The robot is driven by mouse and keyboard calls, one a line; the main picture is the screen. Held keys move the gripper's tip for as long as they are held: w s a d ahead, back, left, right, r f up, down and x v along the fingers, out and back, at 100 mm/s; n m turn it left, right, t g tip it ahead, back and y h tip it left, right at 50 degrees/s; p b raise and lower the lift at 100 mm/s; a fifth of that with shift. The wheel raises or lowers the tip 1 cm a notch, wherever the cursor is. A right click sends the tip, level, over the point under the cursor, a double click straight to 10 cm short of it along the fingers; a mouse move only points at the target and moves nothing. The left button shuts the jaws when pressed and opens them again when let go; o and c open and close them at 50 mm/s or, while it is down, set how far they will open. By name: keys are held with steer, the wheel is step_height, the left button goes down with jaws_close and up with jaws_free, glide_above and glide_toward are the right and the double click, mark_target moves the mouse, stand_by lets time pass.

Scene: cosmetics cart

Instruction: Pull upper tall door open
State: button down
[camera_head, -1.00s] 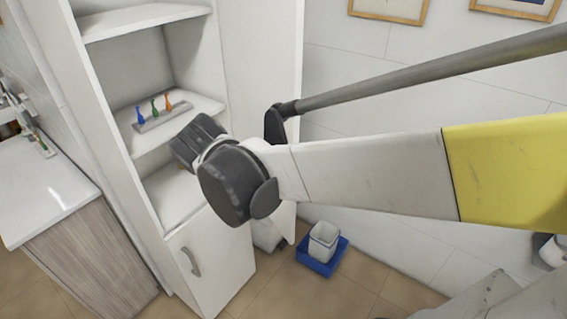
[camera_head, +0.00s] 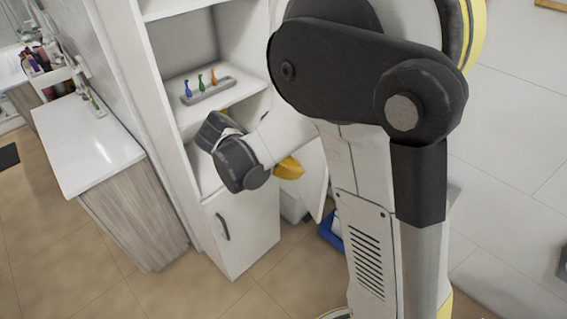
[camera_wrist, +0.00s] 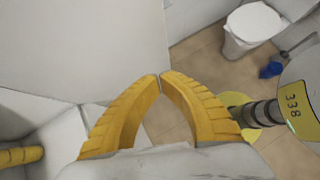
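The tall white cabinet (camera_head: 165,95) stands with its upper shelves uncovered. Its upper tall door stands swung out to the right; in the head view only a lower strip of the door (camera_head: 316,180) shows beside my arm, which hides the rest. In the wrist view a large white panel (camera_wrist: 90,45), seemingly this door, fills the upper left. My gripper (camera_wrist: 160,76) has its yellow fingertips together beside the panel's lower right corner, with nothing visible between them. In the head view a yellow part of my gripper (camera_head: 289,168) shows close to the door strip. The door's handle is not in view.
The lower cabinet door (camera_head: 248,235) is shut, with a grey handle (camera_head: 222,228). Small coloured bottles (camera_head: 200,82) stand on a shelf. A white counter (camera_head: 85,140) is at the left. A toilet (camera_wrist: 252,28) stands beyond the door. The floor in front is clear.

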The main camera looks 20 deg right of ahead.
mark_target(321, 170)
steer(key=d, duration=0.2)
steer(key=d+f, duration=0.1)
steer(key=d, duration=0.1)
steer(key=shift+s+d+f, duration=0.15)
steer(key=shift+d+f, duration=0.05)
steer(key=shift+d, duration=0.5)
steer(key=shift+d, duration=0.1)
